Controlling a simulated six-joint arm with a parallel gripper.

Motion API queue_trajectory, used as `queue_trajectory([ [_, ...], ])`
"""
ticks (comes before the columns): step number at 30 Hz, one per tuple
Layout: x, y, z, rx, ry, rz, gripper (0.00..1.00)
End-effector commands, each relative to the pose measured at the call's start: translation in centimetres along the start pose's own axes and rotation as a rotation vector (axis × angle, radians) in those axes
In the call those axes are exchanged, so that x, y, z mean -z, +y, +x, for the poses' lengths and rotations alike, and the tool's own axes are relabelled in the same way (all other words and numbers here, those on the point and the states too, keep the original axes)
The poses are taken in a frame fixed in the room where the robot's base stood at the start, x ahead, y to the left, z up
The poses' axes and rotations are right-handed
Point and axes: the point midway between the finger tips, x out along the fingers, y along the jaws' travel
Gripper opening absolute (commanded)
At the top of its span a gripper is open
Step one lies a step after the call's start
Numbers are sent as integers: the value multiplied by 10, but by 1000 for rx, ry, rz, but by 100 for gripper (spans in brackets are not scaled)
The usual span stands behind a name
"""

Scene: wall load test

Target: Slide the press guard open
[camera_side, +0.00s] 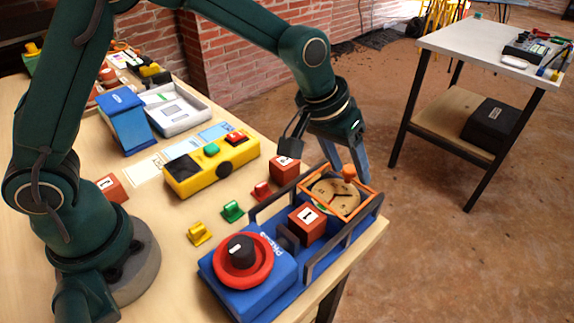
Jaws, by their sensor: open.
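The press (262,285) is a long blue base at the table's front right corner, with dark side rails and a red ring around a black knob at its left end. The press guard appears to be the orange frame (372,203) at the right end of the rails, with an orange knob (349,172) on its far side. A round wooden dial (333,197) shows inside the frame. A red block marked 1 (307,224) sits between the rails, left of the frame. My gripper (345,166) points down, open, with its fingers at the orange knob; I cannot tell if they touch it.
A red block (285,168) stands close behind the press. Small red (262,191), green (232,211) and yellow (199,234) pieces lie beside it. A yellow button box (211,167) is farther back. The table (377,238) ends just right of the press.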

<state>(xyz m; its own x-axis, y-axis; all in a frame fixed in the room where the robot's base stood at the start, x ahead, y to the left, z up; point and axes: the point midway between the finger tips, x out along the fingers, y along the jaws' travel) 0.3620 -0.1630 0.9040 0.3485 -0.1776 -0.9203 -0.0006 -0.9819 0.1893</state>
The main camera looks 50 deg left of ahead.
Motion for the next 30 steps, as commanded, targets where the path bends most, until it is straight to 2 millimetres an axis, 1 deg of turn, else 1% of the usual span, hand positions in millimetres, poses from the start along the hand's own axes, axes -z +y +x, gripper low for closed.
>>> queue_trajectory([
  [5,1,0,-2,1,0,0,57],
  [30,22,12,-59,0,1,-1,57],
])
